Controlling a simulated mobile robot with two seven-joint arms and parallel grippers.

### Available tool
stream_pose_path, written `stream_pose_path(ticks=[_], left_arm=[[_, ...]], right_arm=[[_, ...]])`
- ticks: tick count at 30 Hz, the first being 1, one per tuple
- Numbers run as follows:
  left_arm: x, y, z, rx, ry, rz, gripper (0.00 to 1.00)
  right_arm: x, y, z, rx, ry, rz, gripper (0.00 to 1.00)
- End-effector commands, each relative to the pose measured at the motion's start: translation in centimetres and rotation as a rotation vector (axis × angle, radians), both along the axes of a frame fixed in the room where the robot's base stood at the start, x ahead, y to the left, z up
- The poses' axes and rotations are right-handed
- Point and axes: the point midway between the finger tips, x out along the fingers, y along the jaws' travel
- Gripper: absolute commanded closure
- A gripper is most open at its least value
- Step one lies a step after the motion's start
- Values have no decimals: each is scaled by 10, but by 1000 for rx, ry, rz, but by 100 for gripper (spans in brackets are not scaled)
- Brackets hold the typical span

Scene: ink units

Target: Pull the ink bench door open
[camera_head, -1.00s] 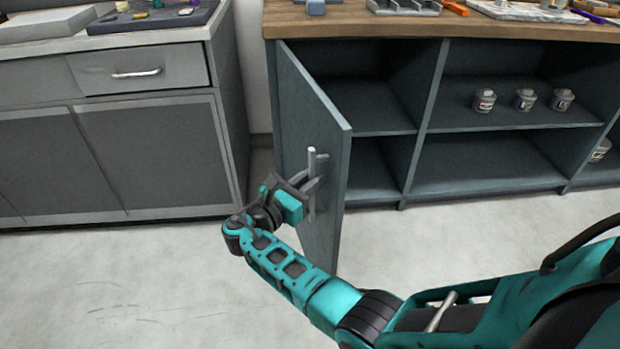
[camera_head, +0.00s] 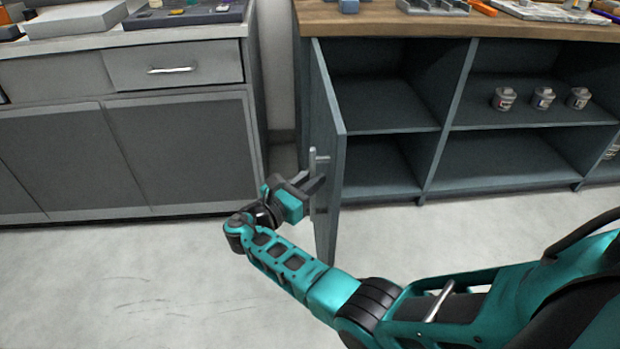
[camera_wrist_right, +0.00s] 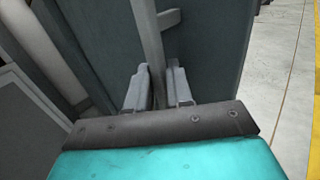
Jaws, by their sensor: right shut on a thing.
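The ink bench door (camera_head: 327,130) stands swung far out from the bench, seen nearly edge-on in the head view. Its grey bar handle (camera_head: 313,165) is on the door's left-facing side; it also shows in the right wrist view as an upright bar handle (camera_wrist_right: 150,35). My right gripper (camera_head: 317,183) is at the handle, its fingers on either side of the bar in the right wrist view (camera_wrist_right: 160,88), shut on it. The lower part of the handle is partly hidden by the gripper. My left gripper is not in view.
The open ink bench has shelves with several small labelled jars (camera_head: 543,98) and a wooden top (camera_head: 400,25) with tools on it. A grey cabinet (camera_head: 180,150) with a drawer stands to the left. Pale floor (camera_head: 120,285) is clear in front.

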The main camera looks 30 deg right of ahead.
Motion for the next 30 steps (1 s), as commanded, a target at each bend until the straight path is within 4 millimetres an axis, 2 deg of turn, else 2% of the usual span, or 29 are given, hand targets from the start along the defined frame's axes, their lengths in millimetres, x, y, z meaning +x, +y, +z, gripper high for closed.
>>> stream_pose_path(ticks=[1,20,21,27,30], left_arm=[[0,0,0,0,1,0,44],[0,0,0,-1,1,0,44],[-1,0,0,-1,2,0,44],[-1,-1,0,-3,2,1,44],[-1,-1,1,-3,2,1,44]], right_arm=[[7,-4,6,-7,-6,12,100],[7,-5,6,-7,-6,10,100],[7,-5,6,-7,-6,10,76],[7,-4,6,-6,-9,11,57],[7,-3,6,-6,-9,11,57]])
